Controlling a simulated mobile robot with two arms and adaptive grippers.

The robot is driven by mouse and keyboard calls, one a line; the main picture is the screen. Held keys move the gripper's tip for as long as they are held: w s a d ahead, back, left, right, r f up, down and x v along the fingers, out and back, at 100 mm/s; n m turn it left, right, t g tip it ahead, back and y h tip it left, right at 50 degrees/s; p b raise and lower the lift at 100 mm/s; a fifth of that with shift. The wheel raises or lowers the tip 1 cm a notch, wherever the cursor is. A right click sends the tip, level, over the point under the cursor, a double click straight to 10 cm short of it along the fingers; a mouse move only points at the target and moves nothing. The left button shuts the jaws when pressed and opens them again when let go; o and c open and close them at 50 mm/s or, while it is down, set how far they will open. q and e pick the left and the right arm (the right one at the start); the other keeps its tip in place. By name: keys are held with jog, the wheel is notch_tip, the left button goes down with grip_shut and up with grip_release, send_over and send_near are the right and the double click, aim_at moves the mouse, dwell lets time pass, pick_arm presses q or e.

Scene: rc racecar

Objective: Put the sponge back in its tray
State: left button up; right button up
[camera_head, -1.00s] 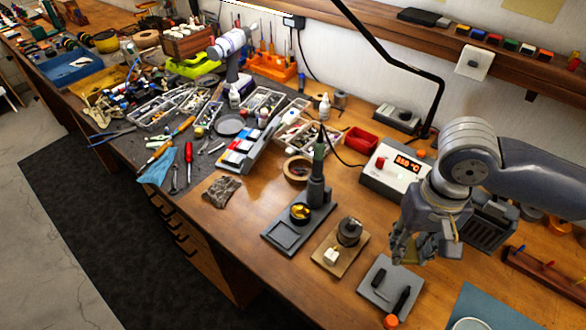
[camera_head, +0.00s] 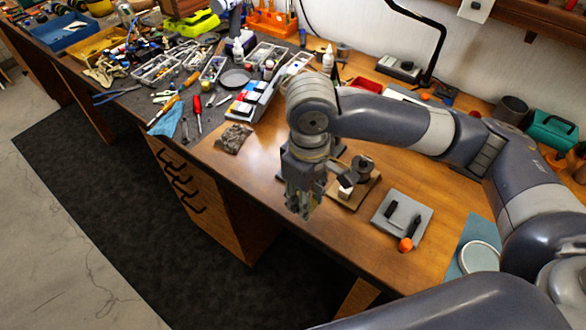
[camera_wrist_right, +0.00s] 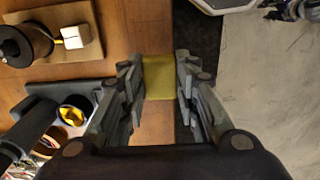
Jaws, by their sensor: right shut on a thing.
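The sponge (camera_wrist_right: 158,77) is a yellow-olive block between the fingers of my right gripper (camera_wrist_right: 160,88) in the right wrist view, and the gripper is shut on it. In the head view my right gripper (camera_head: 302,205) hangs near the front edge of the bench, and I cannot make out the sponge there. The grey soldering stand (camera_wrist_right: 65,88) with a brass wool cup (camera_wrist_right: 72,112) is at the left of the wrist view. Its sponge tray is hidden behind my gripper. My left gripper is not in view.
A wooden base (camera_head: 350,196) with a dark spool and a white block stands right of my gripper. A grey plate (camera_head: 385,222) with dark tools lies farther right. The floor (camera_head: 60,240) lies beyond the front edge.

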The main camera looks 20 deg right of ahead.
jog(key=w, duration=0.2)
jog(key=w+d, duration=0.1)
jog(key=w, duration=0.1)
jog(key=shift+w+f+p, duration=0.1)
jog(key=shift+w+p, duration=0.1)
jog(key=shift+p, duration=0.1)
jog(key=w, duration=0.2)
jog(key=w+d, duration=0.1)
jog(key=w, duration=0.1)
jog(key=w+f+p, duration=0.1)
jog(key=w, duration=0.1)
jog(key=shift+w+d, duration=0.15)
jog(key=shift+w, duration=0.25)
notch_tip(320, 180, down, 3)
jog(key=shift+r+p, duration=0.1)
jog(key=shift+p, duration=0.5)
jog(key=shift+f, duration=0.3)
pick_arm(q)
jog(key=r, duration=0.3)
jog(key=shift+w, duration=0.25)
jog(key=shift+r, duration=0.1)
pick_arm(e)
jog(key=shift+f, duration=0.1)
